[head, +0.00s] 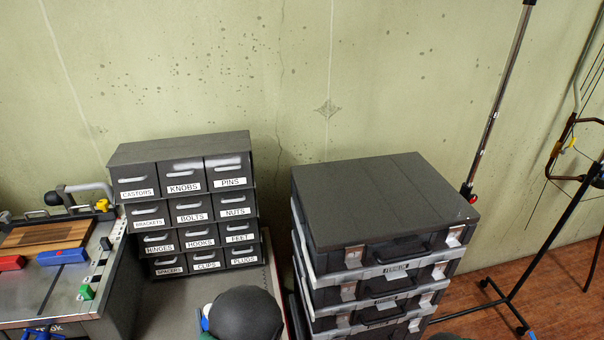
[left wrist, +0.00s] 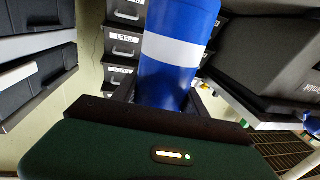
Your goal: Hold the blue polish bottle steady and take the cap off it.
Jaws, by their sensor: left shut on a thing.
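The blue polish bottle (left wrist: 175,75) with a white band stands large in the left wrist view, between the fingers of my left gripper (left wrist: 163,97), which is shut on it. The bottle's upper end runs out of the top of that view, so the cap is not seen there. In the head view a small blue and white piece, likely the bottle (head: 205,324), shows at the bottom edge beside a dark rounded part of my arm, which hides the rest. I cannot make out the cap. My right gripper is in neither view.
A labelled drawer cabinet (head: 190,205) stands against the wall behind the bottle. A stack of dark cases (head: 380,210) stands to its right. A workbench (head: 60,265) with a wooden board is at the left. A black stand (head: 500,290) is at the far right.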

